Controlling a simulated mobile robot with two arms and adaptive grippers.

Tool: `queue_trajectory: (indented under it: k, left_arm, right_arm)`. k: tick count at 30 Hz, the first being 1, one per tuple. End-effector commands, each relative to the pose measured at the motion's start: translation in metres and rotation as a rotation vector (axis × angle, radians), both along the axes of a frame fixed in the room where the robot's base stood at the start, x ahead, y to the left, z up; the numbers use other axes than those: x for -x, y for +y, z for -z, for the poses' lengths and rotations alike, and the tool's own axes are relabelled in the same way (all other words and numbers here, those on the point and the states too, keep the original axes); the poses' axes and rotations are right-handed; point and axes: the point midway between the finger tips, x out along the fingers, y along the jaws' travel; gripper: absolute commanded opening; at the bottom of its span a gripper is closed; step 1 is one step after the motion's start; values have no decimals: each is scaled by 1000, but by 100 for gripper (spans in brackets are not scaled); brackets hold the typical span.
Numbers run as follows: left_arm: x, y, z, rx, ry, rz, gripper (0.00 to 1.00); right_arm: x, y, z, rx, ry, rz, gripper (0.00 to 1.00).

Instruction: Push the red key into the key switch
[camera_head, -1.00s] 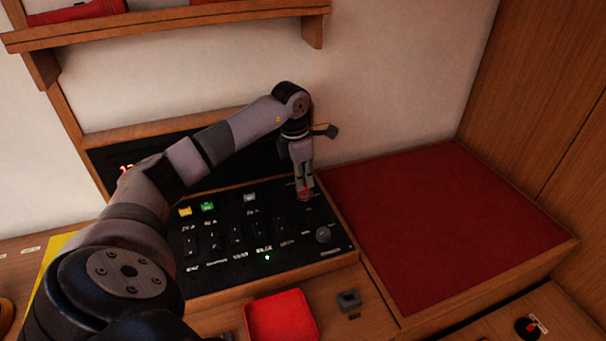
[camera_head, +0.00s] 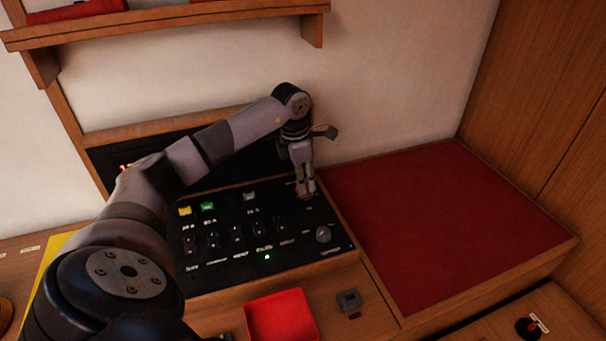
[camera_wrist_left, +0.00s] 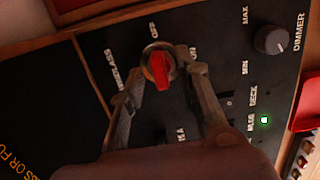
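The red key (camera_wrist_left: 160,72) stands in the round metal key switch (camera_wrist_left: 150,50), beside the OFF and ON labels in the left wrist view. How deep the key sits cannot be told. My left gripper (camera_head: 306,196) points down at the upper right of the black panel (camera_head: 222,262). In the left wrist view the left gripper's fingers (camera_wrist_left: 167,78) are spread, one on each side of the key, with a gap showing around it. In the head view the fingers mostly hide the key and switch. My right gripper is not in view.
A dimmer knob (camera_head: 323,234) and rows of small switches are on the panel near the gripper. A red tray (camera_head: 281,318) and a small grey block (camera_head: 349,300) are in front. A red-topped surface (camera_head: 440,225) to the right is clear.

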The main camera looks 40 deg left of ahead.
Motion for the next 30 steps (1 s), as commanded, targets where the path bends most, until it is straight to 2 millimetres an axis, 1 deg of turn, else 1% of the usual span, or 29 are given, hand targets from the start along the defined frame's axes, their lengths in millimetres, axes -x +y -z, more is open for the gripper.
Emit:
queue_trajectory:
  k: [9,11,13,17,24,27,30]
  left_arm:
    - [0,0,-1,0,0,0,34]
    - [0,0,-4,0,-2,0,34]
    - [0,1,-11,0,-4,0,34]
    - [3,2,-34,-1,-5,0,34]
    - [8,5,-85,0,-5,1,34]
    - [10,6,-101,0,-5,1,34]
    - [12,7,-112,0,-2,0,34]
  right_arm:
    - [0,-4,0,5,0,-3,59]
    - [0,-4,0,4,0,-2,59]
    - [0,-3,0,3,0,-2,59]
    - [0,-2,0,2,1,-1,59]
    - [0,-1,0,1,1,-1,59]
    - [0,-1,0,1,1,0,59]
    - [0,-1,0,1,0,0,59]
